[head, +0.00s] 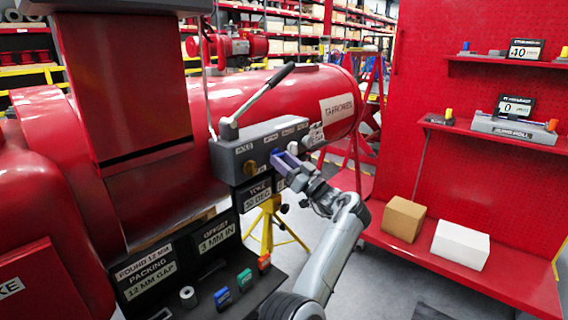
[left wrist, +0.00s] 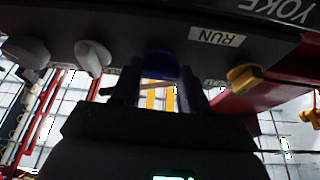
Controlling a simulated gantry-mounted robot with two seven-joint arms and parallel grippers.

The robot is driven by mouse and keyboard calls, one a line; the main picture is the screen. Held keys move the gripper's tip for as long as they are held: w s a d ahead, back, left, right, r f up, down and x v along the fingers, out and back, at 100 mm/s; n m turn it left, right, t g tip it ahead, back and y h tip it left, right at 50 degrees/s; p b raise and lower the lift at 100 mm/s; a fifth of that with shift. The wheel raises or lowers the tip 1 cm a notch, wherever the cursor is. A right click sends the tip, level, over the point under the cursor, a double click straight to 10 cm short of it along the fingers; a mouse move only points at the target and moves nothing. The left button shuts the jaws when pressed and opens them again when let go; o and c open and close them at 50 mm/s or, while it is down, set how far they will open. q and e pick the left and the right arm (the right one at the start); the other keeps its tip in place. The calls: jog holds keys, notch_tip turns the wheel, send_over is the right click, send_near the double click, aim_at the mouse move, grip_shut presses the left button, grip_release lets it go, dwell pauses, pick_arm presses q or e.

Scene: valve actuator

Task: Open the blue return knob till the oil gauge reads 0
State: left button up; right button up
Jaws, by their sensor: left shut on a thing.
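The blue return knob (left wrist: 158,66) sits on the front of the grey valve block (head: 258,146), which has a long dark lever (head: 268,92) on top. My left gripper (head: 284,163) is at the right part of that front face. In the left wrist view its two fingers (left wrist: 160,88) stand on either side of the blue knob and are shut on it. In the head view the gripper hides most of the knob. Two displays stand on the right shelves: the upper one (head: 525,50) reads 40, the lower one (head: 514,107) reads 0. Their captions are too small to read surely.
A yellow knob (left wrist: 243,75) and a grey knob (left wrist: 92,57) flank the blue one closely. Below the block is a dark panel with labels and small coloured blocks (head: 244,279). A brown box (head: 404,218) and a white box (head: 460,244) rest on the red lower shelf.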

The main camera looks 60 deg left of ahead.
pick_arm(q)
jog(key=o, duration=1.1)
jog(key=shift+c, duration=0.2)
jog(key=shift+d, duration=0.1)
jog(key=shift+w+d+f, duration=0.1)
jog(key=shift+w+d, duration=0.05)
jog(key=shift+d, duration=0.1)
jog(key=p+v, duration=0.2)
jog(key=v, duration=0.8)
